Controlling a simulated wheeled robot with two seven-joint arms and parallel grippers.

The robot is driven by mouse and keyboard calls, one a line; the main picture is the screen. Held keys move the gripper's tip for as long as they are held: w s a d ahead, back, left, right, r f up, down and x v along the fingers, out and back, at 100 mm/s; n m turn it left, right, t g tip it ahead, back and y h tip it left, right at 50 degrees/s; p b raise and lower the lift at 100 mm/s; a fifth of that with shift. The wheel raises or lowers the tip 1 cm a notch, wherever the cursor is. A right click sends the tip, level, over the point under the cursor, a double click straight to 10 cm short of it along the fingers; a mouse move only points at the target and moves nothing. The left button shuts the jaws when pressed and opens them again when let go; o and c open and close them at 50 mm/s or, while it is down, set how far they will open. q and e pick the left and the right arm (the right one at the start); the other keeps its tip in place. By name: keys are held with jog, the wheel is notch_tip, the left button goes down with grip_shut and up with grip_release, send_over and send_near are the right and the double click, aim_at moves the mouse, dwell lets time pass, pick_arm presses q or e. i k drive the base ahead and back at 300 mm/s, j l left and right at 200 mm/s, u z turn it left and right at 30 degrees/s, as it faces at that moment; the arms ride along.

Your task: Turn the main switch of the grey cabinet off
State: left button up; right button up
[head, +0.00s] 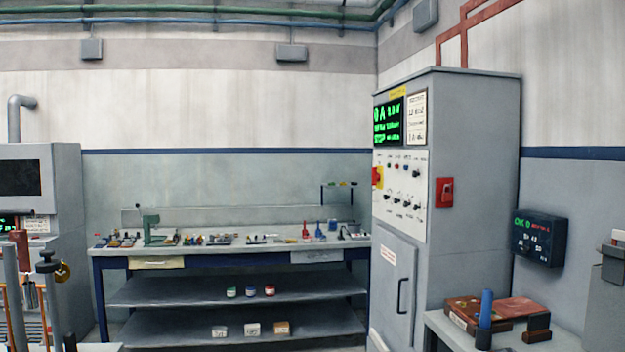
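The grey cabinet (460,130) stands right of centre, its white control panel (400,215) facing left. At the panel's left edge is a red and yellow switch (377,177), seen at a steep angle; its handle position cannot be told. A red box-shaped switch (445,192) is on the cabinet's right side face. Several small knobs and lamps sit on the panel, below a lit green display (388,122). The labels are too small to read, so I cannot confirm which is the main switch. Neither of my grippers is in view.
A workbench (230,257) with small tools stands along the back wall. A side table (455,335) at the right front holds a red-brown case (497,308) and a blue cylinder (487,308). A grey machine (68,190) stands at the left.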

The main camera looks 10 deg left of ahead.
aim_at(376, 177)
jog(key=i+j+u, duration=0.3)
jog(key=i, duration=0.35)
jog(key=i+u, duration=0.35)
jog(key=i, duration=0.3)
jog(key=i+z, duration=0.1)
jog(key=i, duration=0.35)
jog(key=i+j+z, duration=0.15)
jog(key=i, duration=0.35)
jog(key=i+j+z, duration=0.1)
jog(key=i, duration=0.35)
jog(key=i+j+z, duration=0.1)
jog(key=i, duration=0.35)
jog(key=i+j+z, duration=0.2)
jog(key=i+z, duration=0.25)
jog(key=i+j+z, duration=0.6)
jog(key=j+z, duration=0.25)
jog(key=i+j+z, duration=0.2)
jog(key=j+z, duration=0.25)
